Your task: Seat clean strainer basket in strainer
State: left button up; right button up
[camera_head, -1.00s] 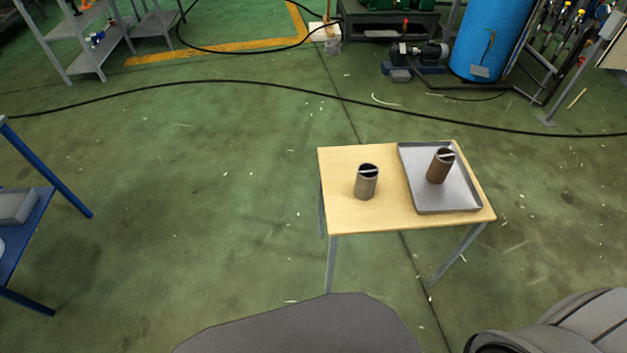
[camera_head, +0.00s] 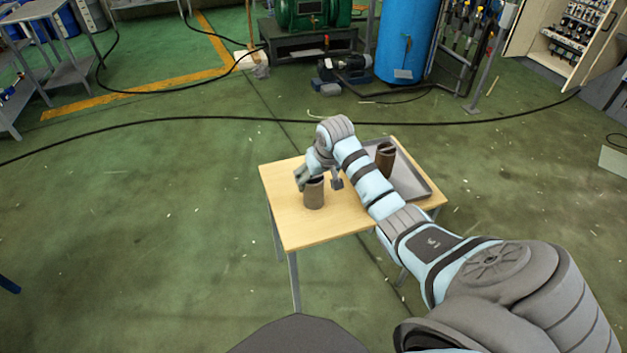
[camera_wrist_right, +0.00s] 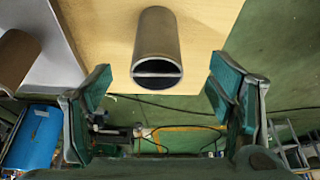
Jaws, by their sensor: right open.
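The clean grey strainer basket (camera_head: 314,195) stands upright on the small wooden table, a hollow cylinder with a bar across its open top. It also shows in the right wrist view (camera_wrist_right: 158,45), top end facing the camera. My right gripper (camera_head: 319,180) is over the basket's top in the head view. In the wrist view its two fingers (camera_wrist_right: 160,88) are wide apart with nothing between them, and the basket lies just beyond the gap. A brown basket (camera_head: 385,157) stands in the metal tray, partly hidden by my right arm. I cannot make out the strainer. My left gripper is not in view.
The tray (camera_head: 418,188) fills the table's right side, with my right arm crossing in front. The wooden table (camera_head: 281,205) is bare around the grey basket. A black hose (camera_head: 200,119) crosses the floor behind. A blue tank (camera_head: 405,45) and a pump (camera_head: 343,68) stand farther back.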

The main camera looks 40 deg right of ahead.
aim_at(313, 187)
jog(key=b+x, duration=0.2)
jog(key=x, duration=0.2)
jog(key=b+x, duration=0.2)
jog(key=x, duration=0.3)
jog(key=shift+w+d+f+b, duration=0.15)
jog(key=shift+d+f+b, duration=0.1)
jog(key=shift+b, duration=0.1)
jog(key=shift+w+r, duration=0.1)
jog(key=c, duration=1.3)
jog(key=shift+c, duration=0.2)
jog(key=shift+r, duration=0.15)
